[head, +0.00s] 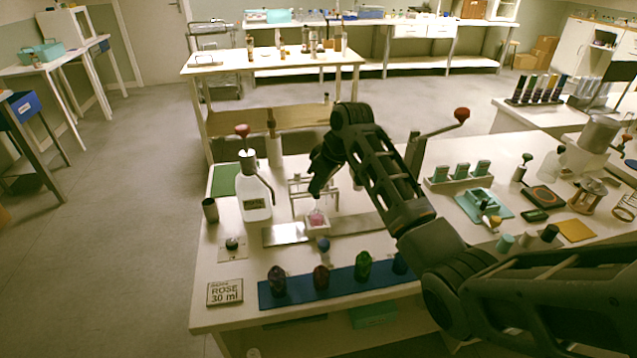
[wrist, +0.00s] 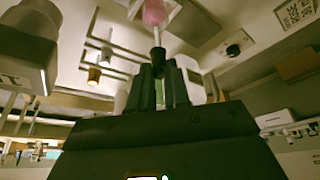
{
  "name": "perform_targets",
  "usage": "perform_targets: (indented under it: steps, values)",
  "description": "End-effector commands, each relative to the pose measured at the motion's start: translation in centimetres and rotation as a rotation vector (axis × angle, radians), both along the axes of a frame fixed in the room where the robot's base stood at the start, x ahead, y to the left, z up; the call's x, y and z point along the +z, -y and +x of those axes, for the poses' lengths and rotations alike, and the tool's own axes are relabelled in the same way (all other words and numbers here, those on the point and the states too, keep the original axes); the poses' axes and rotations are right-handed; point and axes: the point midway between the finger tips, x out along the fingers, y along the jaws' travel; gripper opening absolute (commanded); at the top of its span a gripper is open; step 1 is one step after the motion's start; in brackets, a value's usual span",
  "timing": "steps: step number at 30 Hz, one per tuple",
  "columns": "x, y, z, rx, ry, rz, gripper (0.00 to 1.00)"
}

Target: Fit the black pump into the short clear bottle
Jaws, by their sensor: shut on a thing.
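The short clear bottle (head: 317,217) holds pink liquid and stands on a small white block near the middle of the bench; it also shows at the top of the wrist view (wrist: 155,12). My gripper (head: 316,190) is just above it, pointing down. In the wrist view my gripper (wrist: 158,82) is shut on the black pump (wrist: 158,57). The pump's pale tube extends toward the bottle, its end at or inside the bottle's mouth; I cannot tell which. The black collar is apart from the bottle. In the head view my fingers hide the pump.
A white jug bottle (head: 255,203) with a red-topped lever stands left of the gripper. A black knob sits on a white tile (head: 240,256). A blue strip (head: 342,290) with several dark coloured bottles lies in front, beside a ROSE 30 ml card (head: 225,292). A wire rack stands behind.

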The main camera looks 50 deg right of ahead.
Motion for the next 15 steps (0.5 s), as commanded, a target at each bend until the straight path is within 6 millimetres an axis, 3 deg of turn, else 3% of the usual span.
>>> perform_targets:
  steps: [15]
  values:
    - [-0.73, -0.01, -0.02, 0.000, -0.001, 0.001, 0.00]
